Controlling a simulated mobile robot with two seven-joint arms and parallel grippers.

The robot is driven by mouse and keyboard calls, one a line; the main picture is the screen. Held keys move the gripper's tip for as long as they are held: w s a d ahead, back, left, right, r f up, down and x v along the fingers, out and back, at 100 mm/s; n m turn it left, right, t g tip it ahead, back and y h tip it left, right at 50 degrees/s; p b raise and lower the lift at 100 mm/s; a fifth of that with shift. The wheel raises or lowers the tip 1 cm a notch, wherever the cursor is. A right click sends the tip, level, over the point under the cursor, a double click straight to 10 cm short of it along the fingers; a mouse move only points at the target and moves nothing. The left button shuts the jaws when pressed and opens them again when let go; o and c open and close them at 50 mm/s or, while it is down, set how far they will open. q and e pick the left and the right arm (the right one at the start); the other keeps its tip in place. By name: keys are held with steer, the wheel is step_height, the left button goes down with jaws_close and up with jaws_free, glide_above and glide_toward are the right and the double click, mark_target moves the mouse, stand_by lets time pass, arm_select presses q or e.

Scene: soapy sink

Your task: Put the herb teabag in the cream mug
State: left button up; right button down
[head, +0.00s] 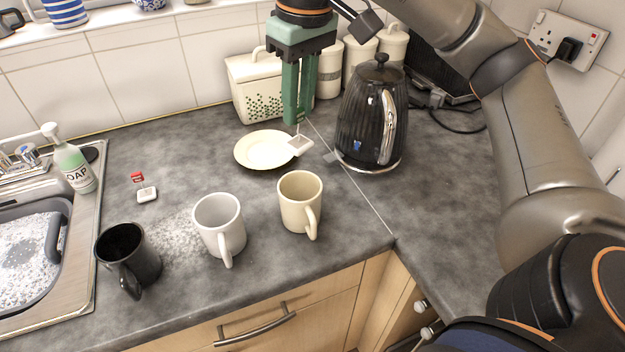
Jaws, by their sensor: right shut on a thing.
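My right gripper (296,121) has green fingers pointing down above the back of the counter. It is shut on the top of a teabag, whose white pouch (300,147) hangs below on a string over the right edge of a cream saucer. The tag is hidden in the fingers, so I cannot read it as herb. The cream mug (299,201) stands upright on the counter in front of the saucer, below the gripper in the picture, its handle toward the front. Another teabag (147,194) with a red tag lies at the left. My left gripper is not in view.
The cream saucer (250,151) lies in front of a bread bin (246,90). A black kettle (372,118) stands close right of the gripper. A white mug (220,226) and black mug (127,257) stand left of the cream mug. A soap bottle (70,162) stands by the sink.

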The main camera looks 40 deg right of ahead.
mark_target(299, 136)
step_height(299, 136, down, 7)
steer(key=shift+f+b, duration=0.1)
steer(key=shift+b, duration=1)
step_height(299, 136, down, 10)
steer(key=shift+r, duration=0.15)
steer(key=shift+f+b, duration=0.2)
steer(key=shift+b, duration=0.2)
steer(key=c, duration=1)
jaws_free()
